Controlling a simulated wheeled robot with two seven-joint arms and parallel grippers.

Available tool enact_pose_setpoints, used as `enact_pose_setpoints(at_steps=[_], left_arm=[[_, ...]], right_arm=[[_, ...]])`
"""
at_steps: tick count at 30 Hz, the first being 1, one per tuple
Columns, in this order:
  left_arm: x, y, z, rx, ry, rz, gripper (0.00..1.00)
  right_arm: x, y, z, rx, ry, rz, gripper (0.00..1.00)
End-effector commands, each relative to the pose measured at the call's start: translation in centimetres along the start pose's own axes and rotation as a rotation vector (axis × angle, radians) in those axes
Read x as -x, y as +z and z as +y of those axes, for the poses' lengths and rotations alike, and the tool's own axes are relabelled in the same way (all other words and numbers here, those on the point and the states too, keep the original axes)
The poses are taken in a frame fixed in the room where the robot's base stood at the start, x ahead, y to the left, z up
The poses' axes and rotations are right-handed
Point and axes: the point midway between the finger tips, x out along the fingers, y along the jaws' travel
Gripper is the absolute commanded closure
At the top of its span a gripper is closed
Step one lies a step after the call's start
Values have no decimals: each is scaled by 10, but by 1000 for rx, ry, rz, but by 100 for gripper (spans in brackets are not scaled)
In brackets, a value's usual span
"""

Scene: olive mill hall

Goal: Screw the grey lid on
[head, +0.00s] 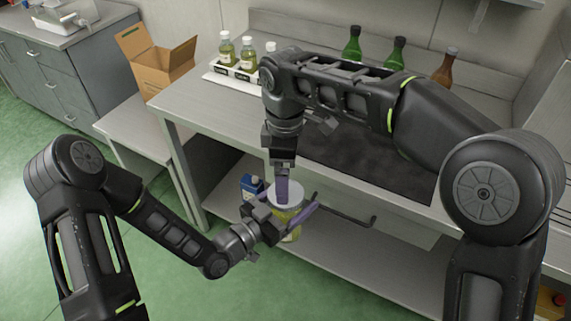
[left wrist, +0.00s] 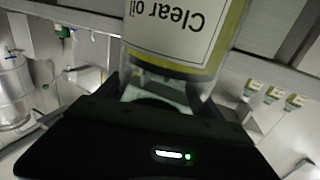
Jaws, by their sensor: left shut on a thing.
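The jar (head: 294,236) is held in the air in front of the bench by my left gripper (head: 291,218), whose purple fingers are shut around its sides. In the left wrist view the jar (left wrist: 180,30) fills the top, with a "Clear oil" label that reads upside down. The pale grey lid (head: 297,192) is at the top of the jar; whether it is threaded on cannot be seen. My right gripper (head: 282,190) points straight down at the lid from above. Its fingers are seen edge-on, so their gap is hidden.
The bench (head: 210,105) carries a white rack (head: 222,77) with small oil bottles, a dark mat (head: 370,168) and several tall bottles (head: 398,52) at the back. A blue container (head: 251,186) stands low behind the jar. An open cardboard box (head: 160,68) is at left.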

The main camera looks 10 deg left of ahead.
Motion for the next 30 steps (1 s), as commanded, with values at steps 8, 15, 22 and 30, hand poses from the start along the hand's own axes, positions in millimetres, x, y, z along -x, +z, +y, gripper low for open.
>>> enact_pose_setpoints(at_steps=[8,15,22,30], left_arm=[[0,-2,0,-1,1,5,100],[0,-2,0,-1,1,5,100],[0,-2,0,-1,1,5,100],[0,-2,0,-1,1,5,100]], right_arm=[[-41,0,0,0,-2,-2,5],[-57,0,0,0,-2,-1,5],[-57,0,0,0,-1,0,5],[-57,0,0,0,-1,0,25]])
